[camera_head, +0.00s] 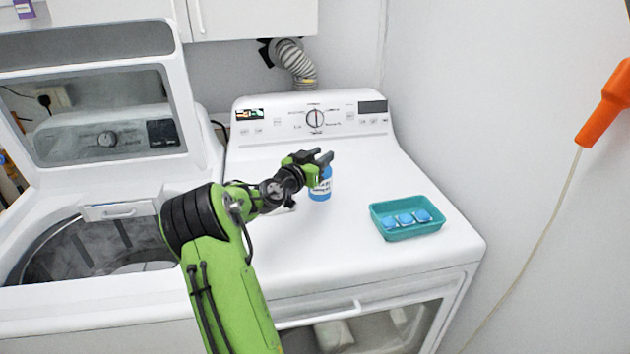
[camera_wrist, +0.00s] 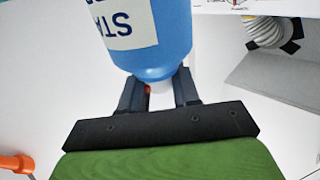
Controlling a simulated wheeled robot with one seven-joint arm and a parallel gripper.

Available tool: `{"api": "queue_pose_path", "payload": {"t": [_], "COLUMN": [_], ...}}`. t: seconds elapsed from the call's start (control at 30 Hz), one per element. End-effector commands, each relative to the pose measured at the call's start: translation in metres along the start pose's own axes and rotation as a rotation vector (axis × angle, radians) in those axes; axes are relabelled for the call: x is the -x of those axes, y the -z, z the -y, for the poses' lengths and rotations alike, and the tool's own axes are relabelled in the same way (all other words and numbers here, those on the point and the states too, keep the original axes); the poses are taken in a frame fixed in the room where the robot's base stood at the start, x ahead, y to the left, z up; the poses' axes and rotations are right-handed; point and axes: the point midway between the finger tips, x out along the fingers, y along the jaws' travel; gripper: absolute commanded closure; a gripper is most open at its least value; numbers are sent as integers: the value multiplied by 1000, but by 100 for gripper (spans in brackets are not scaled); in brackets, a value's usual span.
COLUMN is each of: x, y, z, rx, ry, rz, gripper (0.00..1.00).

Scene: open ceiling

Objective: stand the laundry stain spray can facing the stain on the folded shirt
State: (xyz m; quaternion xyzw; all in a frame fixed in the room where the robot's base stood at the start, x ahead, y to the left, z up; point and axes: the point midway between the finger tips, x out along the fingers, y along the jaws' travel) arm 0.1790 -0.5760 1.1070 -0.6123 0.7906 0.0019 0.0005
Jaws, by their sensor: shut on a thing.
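The blue spray can (camera_head: 321,191) with a white label is at my gripper (camera_head: 322,160), over the middle of the white dryer top. In the wrist view the can (camera_wrist: 175,50) shows a pale label with dark letters, upside down in that picture. My gripper (camera_wrist: 160,88) is shut on the can's narrow white end, one finger on each side. The can looks about upright; I cannot tell whether its base touches the dryer top. A small red spot shows beside the left finger. I cannot make out a folded shirt or stain; a pale patch beside my arm is partly hidden.
A teal tray (camera_head: 436,229) with blue-and-white pods stands to the right on the dryer top (camera_head: 360,263). The dryer's control panel (camera_head: 310,116) rises behind. An open washer (camera_head: 90,215) is at left. An orange object (camera_head: 606,103) with a cord is at right.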

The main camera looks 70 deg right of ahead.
Motion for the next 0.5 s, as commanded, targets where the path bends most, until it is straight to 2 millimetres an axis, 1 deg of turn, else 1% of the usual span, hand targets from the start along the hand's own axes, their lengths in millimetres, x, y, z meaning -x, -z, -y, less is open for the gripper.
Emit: {"api": "queue_pose_path", "payload": {"t": [0.07,0.23,0.3,0.5], "x": [0,0,0,0], "y": [-9,-38,-40,-39], "z": [0,0,0,0], "rx": [-1,0,-1,-3], "ry": [1,1,1,2], "rz": [-3,-3,-4,-5], "gripper": [100,100,100,100]}}
